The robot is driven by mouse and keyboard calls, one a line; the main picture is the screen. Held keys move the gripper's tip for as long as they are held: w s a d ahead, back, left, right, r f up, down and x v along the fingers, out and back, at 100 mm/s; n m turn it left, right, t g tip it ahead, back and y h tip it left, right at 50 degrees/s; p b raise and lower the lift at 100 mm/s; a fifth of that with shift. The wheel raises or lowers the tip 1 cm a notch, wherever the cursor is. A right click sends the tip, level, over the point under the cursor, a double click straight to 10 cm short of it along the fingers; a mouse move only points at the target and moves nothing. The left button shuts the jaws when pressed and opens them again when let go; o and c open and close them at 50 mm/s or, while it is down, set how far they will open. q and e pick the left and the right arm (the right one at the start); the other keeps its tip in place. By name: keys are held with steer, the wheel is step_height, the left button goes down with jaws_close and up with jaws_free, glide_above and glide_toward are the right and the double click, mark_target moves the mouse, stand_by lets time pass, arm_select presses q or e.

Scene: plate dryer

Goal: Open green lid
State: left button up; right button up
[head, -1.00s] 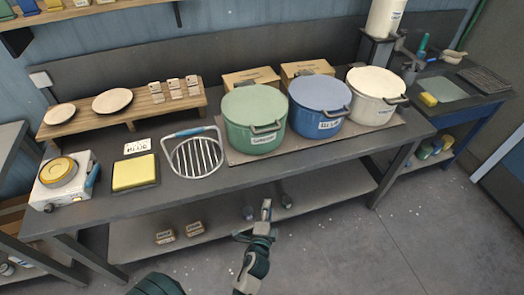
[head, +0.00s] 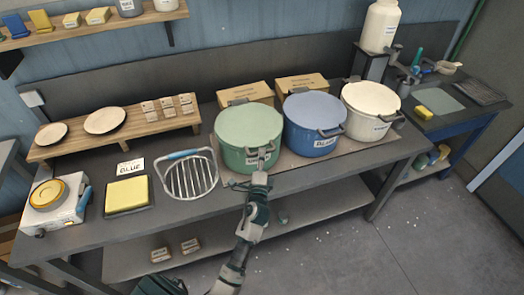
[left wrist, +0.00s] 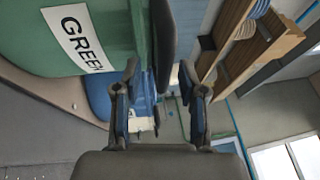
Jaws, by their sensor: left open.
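The green pot (head: 236,158) stands on the bench with its pale green lid (head: 246,122) on top, lid shut. A dark handle (head: 265,151) sticks out at the lid's front edge. My left gripper (head: 262,160) is at the pot's front, right by this handle. In the left wrist view the green pot (left wrist: 105,20) shows with its "GREEN" label (left wrist: 77,38). The dark handle (left wrist: 162,45) lies between the two spread fingers of my left gripper (left wrist: 158,78). Whether they touch it, I cannot tell. My right gripper is not in view.
A blue pot (head: 314,125) and a white pot (head: 369,112) stand to the right. A wire rack (head: 190,177), a yellow sponge (head: 127,194) and a scale-like device (head: 55,205) lie to the left. Cardboard boxes (head: 245,94) stand behind the pots.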

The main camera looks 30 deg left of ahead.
arm_select(q)
steer(key=shift+x, duration=1)
steer(key=shift+w+r, duration=0.15)
steer(key=shift+w+d+r, duration=0.1)
steer(key=shift+d, duration=0.3)
steer(key=c, duration=0.6)
steer(key=shift+a, duration=0.25)
jaws_close()
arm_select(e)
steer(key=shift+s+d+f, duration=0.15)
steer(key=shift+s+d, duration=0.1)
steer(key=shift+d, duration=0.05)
